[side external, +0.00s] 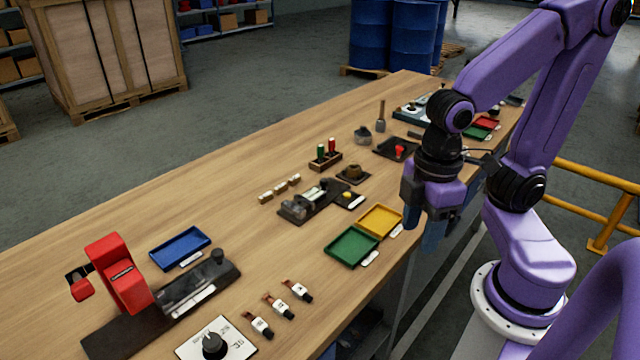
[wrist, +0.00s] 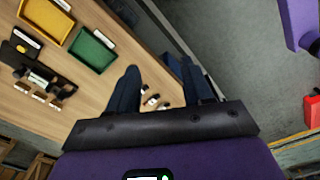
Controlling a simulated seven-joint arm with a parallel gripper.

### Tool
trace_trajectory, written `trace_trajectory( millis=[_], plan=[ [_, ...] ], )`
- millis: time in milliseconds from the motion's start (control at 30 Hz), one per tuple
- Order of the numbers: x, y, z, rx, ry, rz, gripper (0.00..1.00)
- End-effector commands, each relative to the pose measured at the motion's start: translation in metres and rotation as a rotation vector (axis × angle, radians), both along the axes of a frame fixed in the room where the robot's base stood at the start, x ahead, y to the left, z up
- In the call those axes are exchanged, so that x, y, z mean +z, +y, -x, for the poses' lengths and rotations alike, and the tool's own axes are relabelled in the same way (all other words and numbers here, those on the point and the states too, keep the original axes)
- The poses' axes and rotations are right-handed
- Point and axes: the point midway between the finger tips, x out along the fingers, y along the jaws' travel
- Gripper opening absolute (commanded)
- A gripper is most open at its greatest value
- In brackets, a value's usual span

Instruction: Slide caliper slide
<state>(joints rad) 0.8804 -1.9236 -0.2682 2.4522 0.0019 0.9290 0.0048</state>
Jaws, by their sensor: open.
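No part is clearly recognisable as the caliper slide. A dark fixture with pale metal parts (side external: 312,198) stands mid-bench in the side view; it shows at the left of the wrist view (wrist: 40,82). Another dark fixture with a long block and a round knob (side external: 195,284) stands near the red press. I cannot tell which one carries the slide. My gripper (side external: 425,228) points down beside the bench's right edge, right of the yellow tray. In the wrist view its dark blue fingers (wrist: 162,88) are apart, with nothing held between them.
The green tray (side external: 352,247) and yellow tray (side external: 380,220) lie near my gripper. A red press (side external: 120,275), a blue tray (side external: 180,248), a dial plate (side external: 213,343) and small labelled parts (side external: 279,307) are at the near end. Bare wood (side external: 215,215) lies along the left side.

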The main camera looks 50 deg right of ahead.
Motion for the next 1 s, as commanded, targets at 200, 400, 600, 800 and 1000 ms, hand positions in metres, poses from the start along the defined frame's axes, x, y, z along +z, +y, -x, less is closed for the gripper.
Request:
trace_trajectory(
  millis=[200, 400, 600, 800, 1000],
  plan=[
    [0.016, 0.016, -0.067, -0.216, 0.003, 0.004, 0.50],
    [0.027, 0.014, -0.138, -0.427, 0.007, 0.007, 0.50],
    [0.033, -0.007, -0.208, -0.636, 0.011, 0.011, 0.50],
    [0.035, -0.049, -0.273, -0.847, 0.017, 0.012, 0.50],
    [0.033, -0.107, -0.325, -1.053, 0.022, 0.013, 0.50]
  ],
)
